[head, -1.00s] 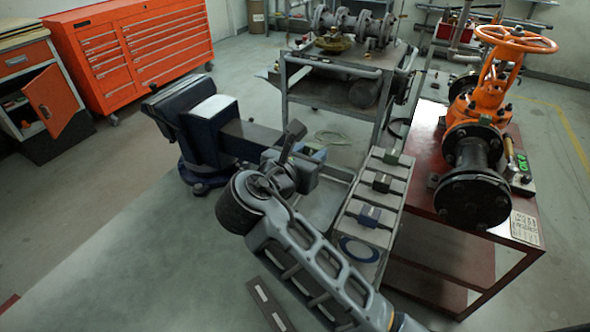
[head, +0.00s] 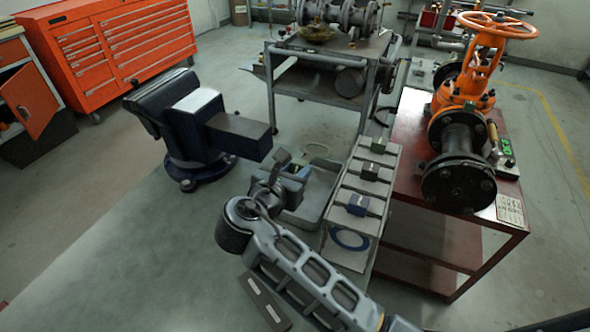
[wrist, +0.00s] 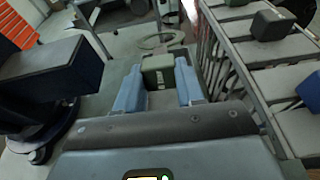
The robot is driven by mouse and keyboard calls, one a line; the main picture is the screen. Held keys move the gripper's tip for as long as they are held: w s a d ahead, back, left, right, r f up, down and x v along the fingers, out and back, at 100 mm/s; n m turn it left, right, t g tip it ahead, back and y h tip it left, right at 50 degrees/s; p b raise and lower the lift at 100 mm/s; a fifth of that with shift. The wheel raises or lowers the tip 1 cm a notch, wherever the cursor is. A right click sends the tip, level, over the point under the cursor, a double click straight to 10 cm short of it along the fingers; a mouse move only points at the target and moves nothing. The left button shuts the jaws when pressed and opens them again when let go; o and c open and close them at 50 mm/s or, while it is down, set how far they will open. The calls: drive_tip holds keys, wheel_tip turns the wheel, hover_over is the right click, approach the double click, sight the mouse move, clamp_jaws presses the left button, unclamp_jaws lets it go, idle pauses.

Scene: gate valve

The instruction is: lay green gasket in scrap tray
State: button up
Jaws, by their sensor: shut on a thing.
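My gripper (head: 291,173) is shut on a grey-green block (wrist: 157,72), which sits between its two pale blue fingers in the wrist view. A pale grey-green ring (wrist: 159,41) shows just beyond the block and appears to belong with it as the green gasket. The ring also shows in the head view (head: 317,150), ahead of the gripper. A shallow grey tray (head: 318,202), which looks like the scrap tray, lies below and around the gripper, left of the rack. My arm hides part of it. I cannot tell whether the gasket touches the tray.
A dark blue vise (head: 200,128) stands close on the left. A grey rack (head: 336,195) on the right holds a blue ring (head: 350,238), a blue block (head: 358,205) and further blocks. The orange valve (head: 462,105) stands on a red table beyond it.

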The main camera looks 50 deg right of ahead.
drive_tip(key=shift+a, duration=0.1)
drive_tip(key=shift+f+b, duration=1.75)
drive_tip(key=shift+f, duration=3.3)
drive_tip(key=o, duration=1.1)
drive_tip(key=shift+b+v, duration=0.3)
drive_tip(key=shift+v, duration=3.6)
